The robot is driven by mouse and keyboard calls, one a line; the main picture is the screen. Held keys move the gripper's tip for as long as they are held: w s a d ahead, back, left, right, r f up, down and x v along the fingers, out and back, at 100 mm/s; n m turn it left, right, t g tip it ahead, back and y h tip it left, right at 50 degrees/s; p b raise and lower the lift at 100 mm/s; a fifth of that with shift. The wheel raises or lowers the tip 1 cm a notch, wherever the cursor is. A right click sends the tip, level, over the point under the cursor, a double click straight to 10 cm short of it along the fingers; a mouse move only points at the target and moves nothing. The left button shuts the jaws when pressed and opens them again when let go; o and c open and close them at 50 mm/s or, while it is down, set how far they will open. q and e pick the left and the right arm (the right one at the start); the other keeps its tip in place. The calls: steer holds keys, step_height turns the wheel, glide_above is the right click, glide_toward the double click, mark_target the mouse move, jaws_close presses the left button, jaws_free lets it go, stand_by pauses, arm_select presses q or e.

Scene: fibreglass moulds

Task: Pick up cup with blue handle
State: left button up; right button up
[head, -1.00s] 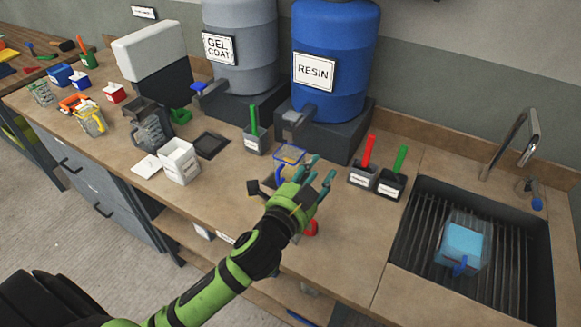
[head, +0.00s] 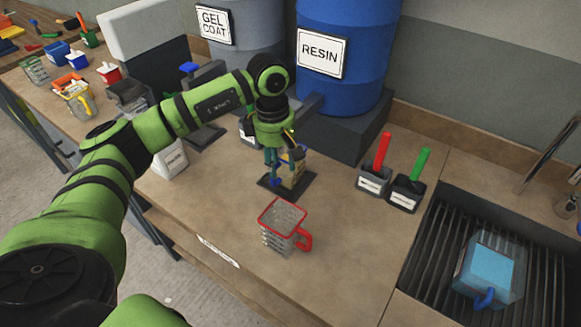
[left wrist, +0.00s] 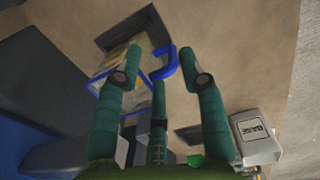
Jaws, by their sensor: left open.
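A clear cup with a blue rim and blue handle (head: 294,163) stands on a dark square pad below the resin barrel's tap, with something pale yellow in it. In the left wrist view the cup (left wrist: 112,68) shows with its blue handle (left wrist: 167,66) between my fingers. My left gripper (head: 282,168) points down at the cup, open, and hides part of it. In the left wrist view the open fingers (left wrist: 160,62) are spread on both sides of the handle; I cannot tell whether they touch it. Another blue-handled cup (head: 487,266) with blue contents is in the sink.
A red-rimmed, red-handled cup (head: 284,226) stands in front of the gripper. The blue resin barrel (head: 345,50) is behind on a dark stand. Brush holders with a red brush (head: 381,150) and a green brush (head: 420,166) stand to the right. The counter front is mostly clear.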

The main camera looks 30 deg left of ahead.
mark_target(273, 188)
arm_select(q)
steer(key=shift+a+y, duration=0.3)
steer(key=shift+a, duration=0.5)
steer(key=shift+s+a+f, duration=0.15)
steer(key=shift+s+a, duration=0.05)
steer(key=shift+f+p, duration=0.75)
steer(key=shift+p, duration=0.1)
step_height(273, 188, down, 4)
steer(key=shift+a+r+p, duration=0.1)
steer(key=shift+p, duration=0.95)
steer(key=shift+f, duration=0.55)
steer(key=shift+w, duration=0.1)
jaws_close()
